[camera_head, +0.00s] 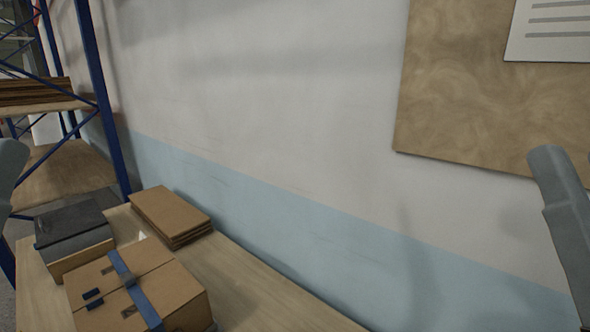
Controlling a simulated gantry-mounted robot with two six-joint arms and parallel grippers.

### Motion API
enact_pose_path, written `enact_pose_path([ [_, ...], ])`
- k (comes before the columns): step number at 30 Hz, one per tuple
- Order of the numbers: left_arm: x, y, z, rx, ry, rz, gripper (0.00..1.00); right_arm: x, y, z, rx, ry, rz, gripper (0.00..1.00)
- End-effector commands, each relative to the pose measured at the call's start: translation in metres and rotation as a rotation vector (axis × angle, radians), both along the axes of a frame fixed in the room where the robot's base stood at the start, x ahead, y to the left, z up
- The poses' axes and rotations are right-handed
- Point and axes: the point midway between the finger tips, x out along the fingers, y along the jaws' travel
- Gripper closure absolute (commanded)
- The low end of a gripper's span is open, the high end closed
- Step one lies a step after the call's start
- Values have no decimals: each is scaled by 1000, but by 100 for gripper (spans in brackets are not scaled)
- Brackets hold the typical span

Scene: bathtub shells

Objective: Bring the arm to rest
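Grey links of my own arms show at both edges of the head view. A short grey part of my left arm (10,175) is at the left edge. A longer grey link of my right arm (562,205) stands at the right edge, in front of the wall. Neither gripper is in view, so I cannot see their fingers or whether they hold anything. No bathtub shell shows.
A wooden table (255,290) runs along the wall. On it are a cardboard box with a blue strap (180,290), a dark-topped box (72,235) and stacked flat cardboard (172,212). A blue-framed shelf (98,90) stands left. A brown board (470,100) hangs right.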

Motion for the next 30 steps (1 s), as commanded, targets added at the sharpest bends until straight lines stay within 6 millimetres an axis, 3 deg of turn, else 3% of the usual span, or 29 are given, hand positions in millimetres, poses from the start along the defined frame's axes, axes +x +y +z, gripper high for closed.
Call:
enact_pose_path([
  [1, 2, 1, 40, 0, 6, 3, 100, -1, 0, 43, 0, -6, 0, 50],
  [5, 3, 1, 93, 1, 8, 4, 100, -2, 0, 97, 0, -8, 0, 50],
  [12, 4, 1, 211, 2, 10, 4, 100, -1, 0, 216, 0, -8, 0, 50],
  [15, 4, 1, 246, 2, 11, 4, 100, -1, 0, 251, 0, -7, 0, 50],
  [20, 5, 1, 270, 2, 12, 4, 100, -1, 0, 275, 0, -7, 0, 50],
  [30, 5, 1, 268, 2, 11, 4, 100, -1, 0, 272, 0, -6, 0, 50],
])
